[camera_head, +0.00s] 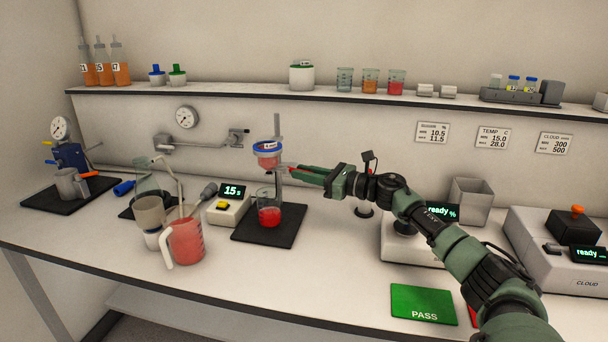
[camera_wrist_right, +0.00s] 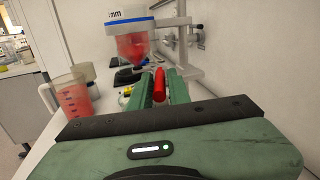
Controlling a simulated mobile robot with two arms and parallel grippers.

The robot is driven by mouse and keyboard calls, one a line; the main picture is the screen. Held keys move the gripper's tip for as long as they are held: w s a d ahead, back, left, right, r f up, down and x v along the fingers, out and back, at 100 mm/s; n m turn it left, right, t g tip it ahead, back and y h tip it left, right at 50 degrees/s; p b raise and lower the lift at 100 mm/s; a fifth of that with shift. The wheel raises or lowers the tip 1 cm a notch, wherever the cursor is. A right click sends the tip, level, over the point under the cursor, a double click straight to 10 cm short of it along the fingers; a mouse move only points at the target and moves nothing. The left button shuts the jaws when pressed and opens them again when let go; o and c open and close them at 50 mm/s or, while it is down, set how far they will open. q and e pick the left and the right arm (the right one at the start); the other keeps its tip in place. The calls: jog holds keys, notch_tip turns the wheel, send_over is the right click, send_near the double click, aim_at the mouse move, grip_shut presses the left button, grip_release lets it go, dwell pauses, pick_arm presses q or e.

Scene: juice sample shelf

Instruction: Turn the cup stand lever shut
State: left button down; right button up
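The cup stand has a dark base (camera_head: 262,238), a grey post (camera_head: 277,125) and a blue-rimmed cup (camera_head: 267,160) holding red juice. The cup also shows at the top of the right wrist view (camera_wrist_right: 131,45). A beaker (camera_head: 269,210) with red juice stands below it. My right gripper (camera_head: 292,170) reaches in from the right, beside the post under the cup. In the right wrist view, the red lever (camera_wrist_right: 159,85) lies between its close-set green fingers, which appear shut on it. The lever's pivot is hidden. My left gripper is not in view.
A timer (camera_head: 229,205) reading 15 s and a jug (camera_head: 186,240) of red juice stand left of the cup stand. A green PASS card (camera_head: 423,304) lies at the front right. Instruments fill the right side. The counter in front of the stand is clear.

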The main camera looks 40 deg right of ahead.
jog(key=shift+o, duration=0.7)
jog(key=shift+s, duration=0.1)
jog(key=shift+s+d+f, duration=0.1)
jog(key=shift+s+d, duration=0.1)
jog(key=shift+s, duration=0.05)
jog(key=b+v, duration=0.2)
jog(key=v, duration=0.5)
jog(key=shift+b, duration=0.35)
jog(key=shift+r, duration=0.2)
